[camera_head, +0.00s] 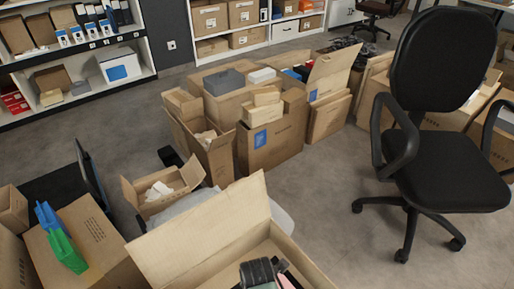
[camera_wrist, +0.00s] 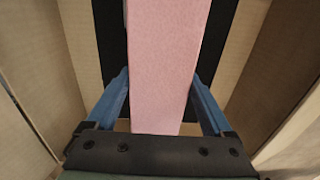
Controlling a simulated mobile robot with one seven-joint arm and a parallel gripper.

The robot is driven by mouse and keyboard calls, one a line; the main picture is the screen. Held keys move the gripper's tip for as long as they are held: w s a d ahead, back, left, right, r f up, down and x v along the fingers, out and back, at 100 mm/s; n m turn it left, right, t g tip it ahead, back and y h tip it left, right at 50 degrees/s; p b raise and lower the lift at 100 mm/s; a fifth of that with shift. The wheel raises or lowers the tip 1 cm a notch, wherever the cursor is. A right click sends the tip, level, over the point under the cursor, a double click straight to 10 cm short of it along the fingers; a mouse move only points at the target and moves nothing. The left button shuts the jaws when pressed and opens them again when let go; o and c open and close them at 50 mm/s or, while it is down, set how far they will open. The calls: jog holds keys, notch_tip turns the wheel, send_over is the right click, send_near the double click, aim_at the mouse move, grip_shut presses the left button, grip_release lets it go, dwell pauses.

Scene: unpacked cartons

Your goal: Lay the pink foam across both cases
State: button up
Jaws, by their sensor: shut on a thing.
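The pink foam (camera_wrist: 165,50) is a long block that runs up the middle of the wrist view. My gripper (camera_wrist: 163,78) has a blue finger along each side of it and is shut on it. Dark surfaces show to the left (camera_wrist: 112,40) and right (camera_wrist: 217,40) of the foam; I cannot tell if these are the two cases, or if the foam touches them. In the head view my gripper (camera_head: 262,273) is down inside an open carton (camera_head: 212,236), with a sliver of pink beside it. The carton's front wall and floor are mostly out of view.
Carton walls rise close on both sides of my gripper, and a tall flap stands on the carton's far left side. More cartons (camera_head: 270,148) stand behind. A black office chair (camera_head: 440,150) is at the right. Bare floor (camera_head: 325,190) lies between.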

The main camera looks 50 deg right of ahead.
jog(key=shift+f, duration=0.15)
jog(key=shift+f, duration=0.35)
jog(key=o, duration=1.1)
jog(key=shift+c, duration=0.2)
notch_tip(320, 180, up, 13)
jog(key=p, duration=0.5)
